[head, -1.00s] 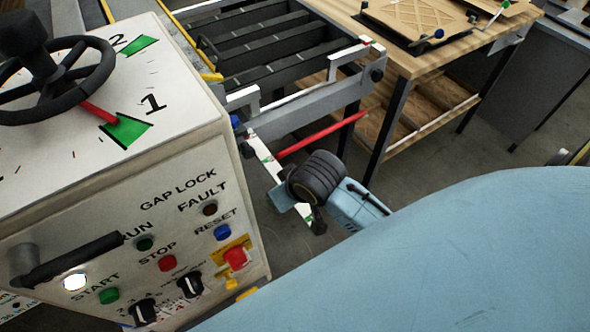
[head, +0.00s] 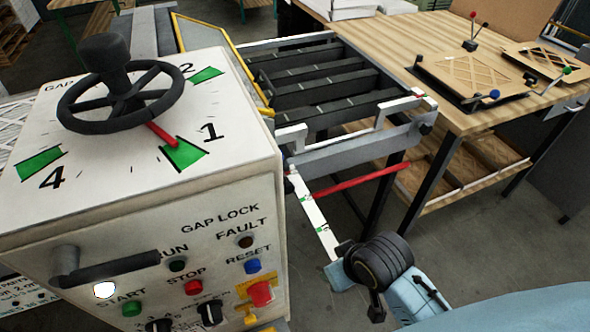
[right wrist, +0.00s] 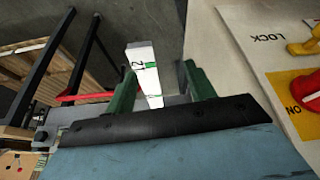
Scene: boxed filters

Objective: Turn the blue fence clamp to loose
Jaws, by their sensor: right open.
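A small blue knob (head: 286,163) shows only in part at the machine's right corner, beside the upper end of a white scale strip (head: 313,214). It seems to be the blue fence clamp, but its setting cannot be read. My right gripper (head: 350,284) is low in front of the strip's near end, apart from the knob. In the right wrist view, its green fingers (right wrist: 162,88) are open, with the strip (right wrist: 146,70) seen between them and nothing held. The knob is not clear there. My left gripper is not in view.
The white control box (head: 150,220) with handwheel (head: 122,95) and buttons stands left. A red rod (head: 362,180) crosses right of the strip. A wooden table (head: 440,65) with fixtures stands behind right. Open floor shows between them.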

